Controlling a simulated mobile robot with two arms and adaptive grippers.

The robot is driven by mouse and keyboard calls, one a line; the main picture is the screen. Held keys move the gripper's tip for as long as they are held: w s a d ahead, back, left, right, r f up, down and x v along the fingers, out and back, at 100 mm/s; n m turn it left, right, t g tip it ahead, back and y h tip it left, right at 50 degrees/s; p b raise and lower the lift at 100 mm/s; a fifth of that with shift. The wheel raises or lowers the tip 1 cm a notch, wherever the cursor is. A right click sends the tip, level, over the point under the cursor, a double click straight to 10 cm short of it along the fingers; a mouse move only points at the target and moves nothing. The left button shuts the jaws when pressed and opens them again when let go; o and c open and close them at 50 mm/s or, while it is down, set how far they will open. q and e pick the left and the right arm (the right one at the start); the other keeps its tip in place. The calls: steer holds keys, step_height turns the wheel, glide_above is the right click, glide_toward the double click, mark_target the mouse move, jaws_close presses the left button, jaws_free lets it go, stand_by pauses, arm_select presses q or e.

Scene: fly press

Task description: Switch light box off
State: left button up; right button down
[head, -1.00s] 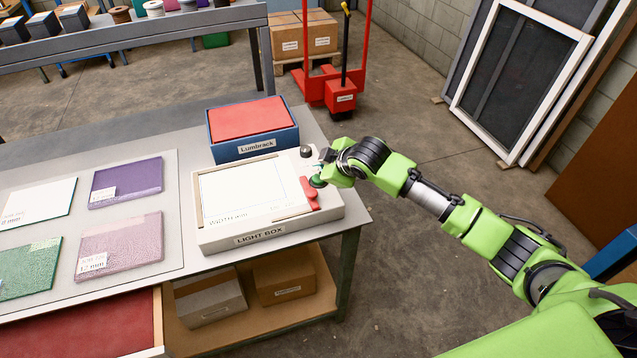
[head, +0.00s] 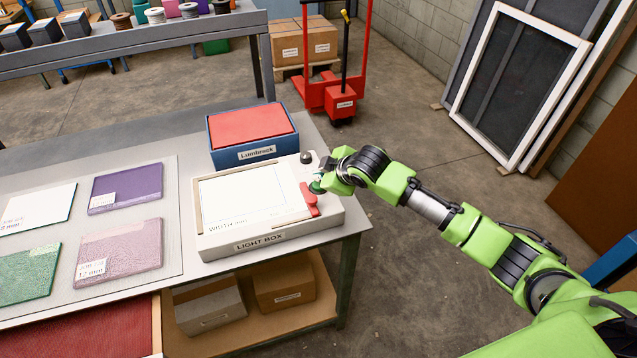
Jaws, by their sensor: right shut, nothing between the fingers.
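The light box (head: 262,236) is a pale box with a white screen (head: 245,197) on its top, standing near the right end of the grey table. On its right side are a red lever-like part (head: 309,200) and a dark round knob (head: 306,157) at the back corner. My right gripper (head: 318,186) is shut and empty, its tip at the box's right side, just behind the red part. A small dark green part shows at the fingertips; whether they touch it I cannot tell. My left gripper is not in view.
A blue box with a red top (head: 253,132), labelled Lumbrock, stands directly behind the light box. Several sample plates (head: 126,187) lie to the left. An open red-lined drawer (head: 85,330) is at the front left.

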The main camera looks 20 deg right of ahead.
steer(key=shift+f, duration=0.1)
stand_by(0.4)
steer(key=shift+f, duration=0.5)
stand_by(0.4)
steer(key=shift+r+p, duration=0.65)
steer(key=shift+p, duration=0.3)
step_height(320, 180, up, 6)
steer(key=p, duration=0.6)
